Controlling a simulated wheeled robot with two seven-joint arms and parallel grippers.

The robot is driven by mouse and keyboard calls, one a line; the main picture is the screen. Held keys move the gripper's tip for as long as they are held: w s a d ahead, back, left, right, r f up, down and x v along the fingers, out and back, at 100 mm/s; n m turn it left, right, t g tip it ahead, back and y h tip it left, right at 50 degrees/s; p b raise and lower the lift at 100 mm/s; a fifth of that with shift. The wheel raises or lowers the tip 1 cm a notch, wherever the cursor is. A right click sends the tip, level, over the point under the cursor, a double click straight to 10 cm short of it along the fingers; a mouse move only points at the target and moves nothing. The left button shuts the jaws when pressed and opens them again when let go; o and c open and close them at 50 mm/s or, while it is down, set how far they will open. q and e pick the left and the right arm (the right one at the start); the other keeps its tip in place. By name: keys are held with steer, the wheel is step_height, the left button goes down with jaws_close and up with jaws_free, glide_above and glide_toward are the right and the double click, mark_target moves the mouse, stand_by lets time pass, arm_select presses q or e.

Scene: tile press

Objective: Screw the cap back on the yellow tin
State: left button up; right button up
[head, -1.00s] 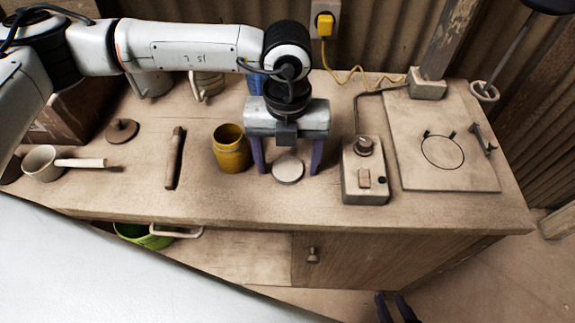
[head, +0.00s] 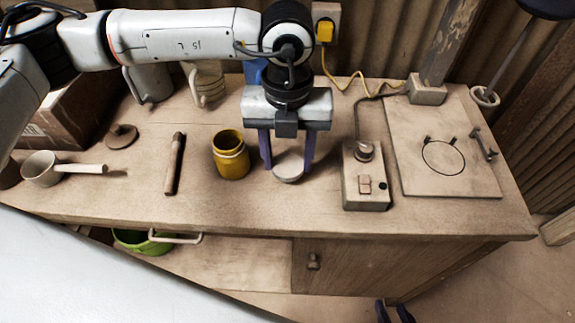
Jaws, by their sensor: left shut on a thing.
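The yellow tin (head: 231,163) stands upright and open on the worktop, left of my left gripper. A round pale grey cap (head: 288,171) is just to the right of the tin. My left gripper (head: 287,165) points down with its two purple fingers shut on opposite sides of the cap. I cannot tell whether the cap still touches the worktop. My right gripper (head: 395,313) shows only in part at the bottom edge, below the worktop's front; its fingers are apart and nothing shows between them.
A dark stick (head: 174,163), a saucepan (head: 42,168) and a brown lid (head: 121,136) lie left. The worktop before the tin is clear.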

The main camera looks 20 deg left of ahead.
mark_target(288, 165)
arm_select(q)
step_height(288, 165, up, 7)
steer(key=shift+f+b, duration=0.1)
steer(key=shift+b, duration=0.2)
